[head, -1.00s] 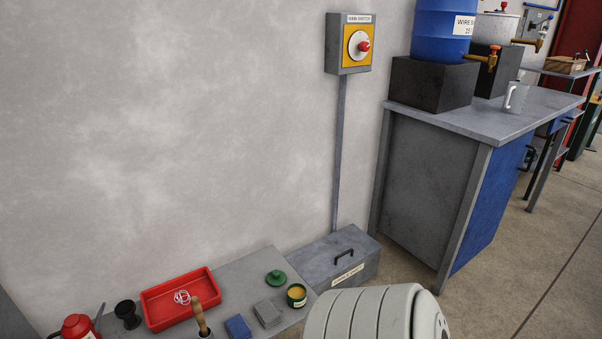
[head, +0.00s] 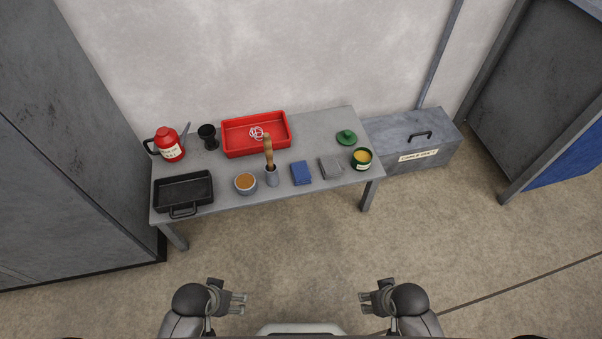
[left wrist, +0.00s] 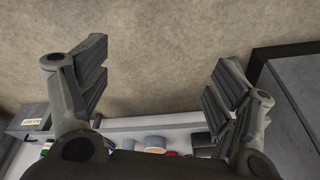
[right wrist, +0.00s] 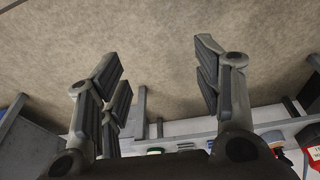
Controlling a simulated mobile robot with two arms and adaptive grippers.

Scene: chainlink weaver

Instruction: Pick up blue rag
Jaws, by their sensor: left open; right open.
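The blue rag (head: 301,173) lies folded near the front edge of the grey table (head: 225,200). A grey rag (head: 331,167) lies just right of it, and a grey pot with a wooden-handled tool (head: 271,178) stands just left. My left gripper (head: 243,303) is open and empty over the floor in front of the table; its spread fingers show in the left wrist view (left wrist: 155,85). My right gripper (head: 364,303) is open and empty, also in front of the table; its fingers show in the right wrist view (right wrist: 160,80). Both are well apart from the rag.
On the table are a red tray (head: 240,150), black pan (head: 183,204), bowl (head: 245,183), red oil can (head: 166,145), black cup (head: 208,135), open green tin (head: 362,158) and green lid (head: 346,137). A grey chest (head: 400,150) stands right; a cabinet (head: 60,150) left. Floor in front is clear.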

